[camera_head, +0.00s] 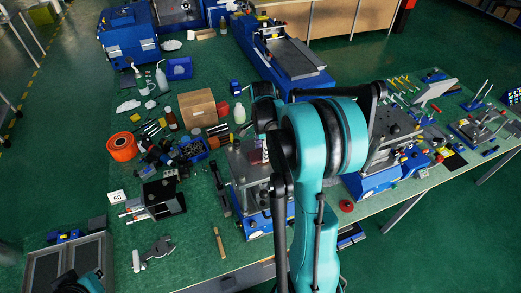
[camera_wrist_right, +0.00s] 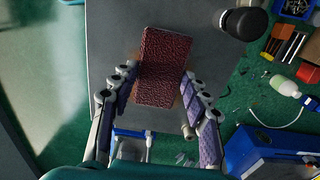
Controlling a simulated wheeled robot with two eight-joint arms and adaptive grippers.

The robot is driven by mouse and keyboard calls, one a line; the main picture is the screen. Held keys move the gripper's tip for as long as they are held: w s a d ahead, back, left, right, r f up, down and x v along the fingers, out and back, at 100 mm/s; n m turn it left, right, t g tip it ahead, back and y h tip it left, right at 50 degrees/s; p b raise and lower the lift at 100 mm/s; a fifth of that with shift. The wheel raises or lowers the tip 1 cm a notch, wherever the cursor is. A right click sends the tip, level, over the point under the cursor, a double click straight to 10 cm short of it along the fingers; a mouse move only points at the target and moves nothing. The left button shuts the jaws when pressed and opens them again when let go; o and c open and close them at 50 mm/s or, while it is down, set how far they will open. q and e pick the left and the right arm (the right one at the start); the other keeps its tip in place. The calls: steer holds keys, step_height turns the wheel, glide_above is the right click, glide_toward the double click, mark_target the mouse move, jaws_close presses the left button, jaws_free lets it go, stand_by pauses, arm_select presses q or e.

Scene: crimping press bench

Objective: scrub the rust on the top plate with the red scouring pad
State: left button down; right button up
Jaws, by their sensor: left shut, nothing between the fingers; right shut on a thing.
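The red scouring pad (camera_wrist_right: 163,66) is a rough dark-red block in the right wrist view. My right gripper (camera_wrist_right: 158,82) is shut on it, one finger at each long side. The pad lies over the grey top plate (camera_wrist_right: 108,40); whether it touches the plate is hard to tell. Brown rust (camera_wrist_right: 189,93) shows at the pad's edges, and the pad hides the rest. In the head view the top plate (camera_head: 241,160) is partly covered by my right arm. My left gripper (camera_head: 70,284) is at the bottom left edge, partly cut off, shut and empty.
A wooden-handled tool (camera_head: 219,242) lies in front. A second press (camera_head: 390,150) stands on the right.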

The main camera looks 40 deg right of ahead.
mark_target(274, 149)
steer(key=shift+s+d, duration=0.3)
steer(key=shift+d, duration=0.65)
steer(key=shift+s+d, duration=0.3)
steer(key=shift+d, duration=0.65)
steer(key=shift+s+d+b, duration=0.1)
steer(key=shift+d+b, duration=0.25)
steer(key=shift+d, duration=0.05)
steer(key=shift+w+a, duration=0.25)
steer(key=shift+a, duration=0.5)
steer(key=shift+w+a, duration=0.2)
steer(key=shift+a, duration=0.55)
steer(key=shift+w+a+f+b, duration=0.1)
steer(key=shift+a+b, duration=0.1)
steer(key=shift+a, duration=0.25)
steer(key=shift+w+a+b, duration=0.1)
steer(key=shift+a+b, duration=0.05)
steer(key=shift+a, duration=0.25)
steer(key=shift+w+a, duration=0.15)
steer(key=shift+a, duration=0.2)
steer(key=shift+w+a, duration=0.2)
steer(key=shift+a, duration=0.1)
steer(key=shift+d, duration=0.1)
steer(key=shift+s+d+r, duration=0.1)
steer(key=shift+r, duration=0.1)
